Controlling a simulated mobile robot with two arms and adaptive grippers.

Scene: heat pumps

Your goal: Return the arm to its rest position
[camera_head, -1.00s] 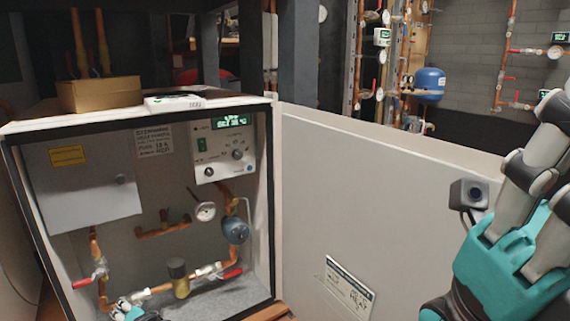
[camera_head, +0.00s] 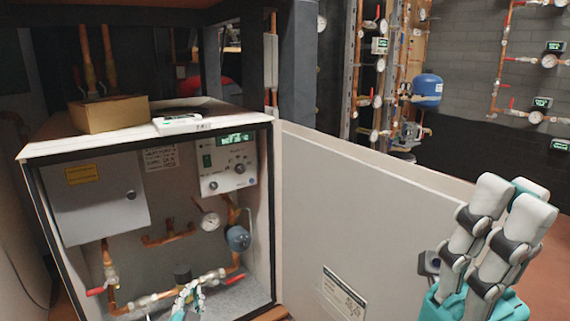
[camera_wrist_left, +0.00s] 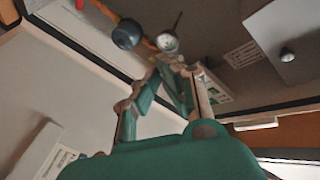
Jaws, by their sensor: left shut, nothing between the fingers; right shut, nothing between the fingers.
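My left gripper (camera_head: 188,298) shows as a small teal and pale shape at the bottom of the head view, in front of the open heat pump cabinet (camera_head: 277,220). In the left wrist view its fingers (camera_wrist_left: 166,72) are shut and empty, and part of the cabinet's inside shows beyond them. My right gripper (camera_head: 510,200) is large and close at the lower right of the head view. Its pale fingers with dark joints point up, shut and empty, in front of the open door's right end. Most of both arms is hidden.
The cabinet door (camera_head: 370,200) stands open to the right. Inside are a control panel (camera_head: 228,163), a gauge (camera_head: 209,221), a blue vessel (camera_head: 238,238) and copper pipes. A cardboard box (camera_head: 108,114) sits on top. A blue tank (camera_head: 427,88) is far behind.

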